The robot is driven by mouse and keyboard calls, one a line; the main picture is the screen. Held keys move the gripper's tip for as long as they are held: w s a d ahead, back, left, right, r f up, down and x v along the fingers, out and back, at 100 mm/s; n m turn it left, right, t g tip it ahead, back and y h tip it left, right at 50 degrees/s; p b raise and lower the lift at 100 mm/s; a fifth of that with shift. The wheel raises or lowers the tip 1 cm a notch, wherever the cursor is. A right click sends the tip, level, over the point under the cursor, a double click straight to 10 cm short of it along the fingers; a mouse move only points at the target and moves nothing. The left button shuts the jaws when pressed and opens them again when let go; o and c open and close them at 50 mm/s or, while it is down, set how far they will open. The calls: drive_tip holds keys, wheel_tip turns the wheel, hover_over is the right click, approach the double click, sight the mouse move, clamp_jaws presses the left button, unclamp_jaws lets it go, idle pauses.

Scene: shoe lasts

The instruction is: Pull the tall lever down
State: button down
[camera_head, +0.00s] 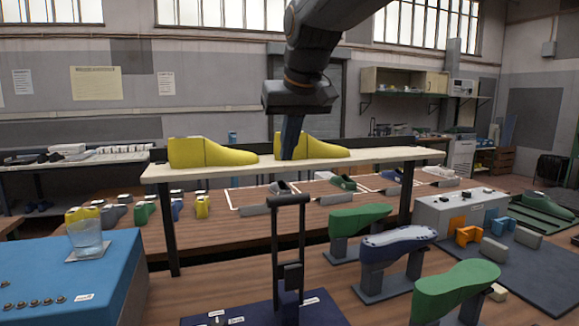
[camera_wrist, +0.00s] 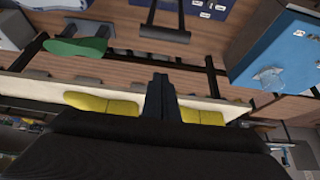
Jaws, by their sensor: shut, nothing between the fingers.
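The tall lever is black, with two upright bars and a crossbar handle (camera_head: 290,199) on top. It stands upright on a dark blue base plate (camera_head: 250,315) at the bottom middle of the head view. In the wrist view the handle (camera_wrist: 165,34) shows near the top, apart from my fingers. My gripper (camera_head: 289,157) points down, above the handle in the head view, in front of the raised shelf. My fingers (camera_wrist: 159,77) are together and empty in the wrist view. The lever's foot is partly cut off by the frame edge.
A raised white shelf (camera_head: 400,157) carries yellow shoe lasts (camera_head: 200,152) behind my gripper. Green lasts (camera_head: 360,219) and a dark blue-grey last (camera_head: 398,244) stand right of the lever. A blue box (camera_head: 110,275) bearing a glass (camera_head: 86,238) is at left.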

drive_tip(key=f+p, duration=0.1)
drive_tip(key=f, duration=0.2)
drive_tip(key=f+p, duration=0.3)
drive_tip(key=f, duration=0.2)
drive_tip(key=shift+w+f+p, duration=0.3)
drive_tip(key=shift+w+f, duration=0.05)
drive_tip(key=shift+d, duration=0.15)
